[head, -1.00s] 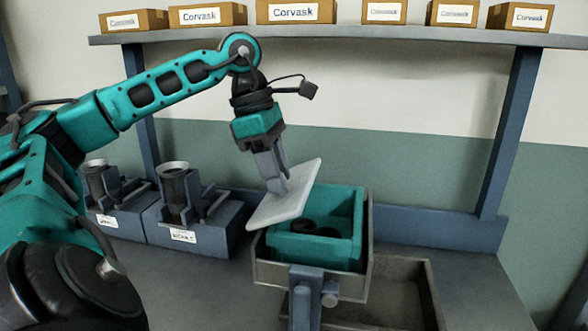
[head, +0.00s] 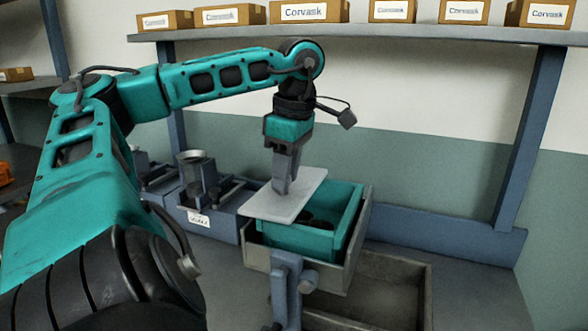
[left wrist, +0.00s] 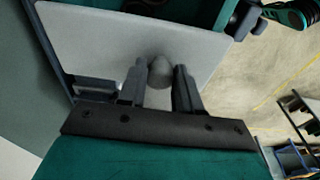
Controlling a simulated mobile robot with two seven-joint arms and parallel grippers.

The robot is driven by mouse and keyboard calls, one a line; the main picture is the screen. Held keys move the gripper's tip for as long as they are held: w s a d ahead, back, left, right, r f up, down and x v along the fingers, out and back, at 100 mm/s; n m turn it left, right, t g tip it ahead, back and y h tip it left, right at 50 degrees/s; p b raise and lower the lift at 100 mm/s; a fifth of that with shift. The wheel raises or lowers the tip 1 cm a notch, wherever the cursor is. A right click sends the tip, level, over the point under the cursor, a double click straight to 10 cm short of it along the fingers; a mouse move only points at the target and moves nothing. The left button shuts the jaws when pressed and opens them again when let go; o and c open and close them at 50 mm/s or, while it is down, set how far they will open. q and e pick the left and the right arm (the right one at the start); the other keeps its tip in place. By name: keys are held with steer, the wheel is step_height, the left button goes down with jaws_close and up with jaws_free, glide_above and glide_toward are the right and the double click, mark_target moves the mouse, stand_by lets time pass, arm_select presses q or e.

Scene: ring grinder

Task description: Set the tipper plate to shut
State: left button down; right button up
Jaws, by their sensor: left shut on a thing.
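The tipper plate (head: 304,196) is a light grey flat panel with a small rounded knob (left wrist: 160,72). In the head view it lies almost level over the left part of a teal bin (head: 350,215), covering part of its opening. My left gripper (head: 284,190) points down onto the plate, with its fingers either side of the knob and shut on it. The plate also fills the upper part of the left wrist view (left wrist: 100,45). The knob is hidden by the fingers in the head view. My right gripper is not in view.
The bin sits in a grey housing (head: 335,278) with a blue bracket (head: 287,285) in front. A grey open tray (head: 400,285) lies to its right. Blue fixtures with cups (head: 195,165) stand left. Labelled boxes (head: 310,11) line the shelf above (head: 400,34).

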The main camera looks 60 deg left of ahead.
arm_select(q)
steer(key=shift+d+f, duration=0.15)
steer(key=shift+f, duration=0.1)
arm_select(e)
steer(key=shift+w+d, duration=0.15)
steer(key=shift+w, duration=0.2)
arm_select(q)
steer(key=shift+y, duration=0.3)
steer(key=c, duration=0.8)
jaws_free()
steer(key=shift+w+r, duration=0.1)
steer(key=shift+r, duration=0.1)
steer(key=shift+r, duration=0.25)
steer(key=r, duration=0.1)
steer(key=r+p, duration=0.2)
steer(key=r, duration=0.1)
steer(key=shift+w+d+r, duration=0.1)
steer(key=shift+w+d, duration=0.15)
step_height(320, 180, up, 8)
glide_above(291, 194)
steer(key=d, duration=0.2)
steer(key=shift+w+a, duration=0.2)
steer(key=shift+w, duration=0.25)
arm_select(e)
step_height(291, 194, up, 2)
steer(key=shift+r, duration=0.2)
arm_select(q)
steer(key=shift+f, duration=0.2)
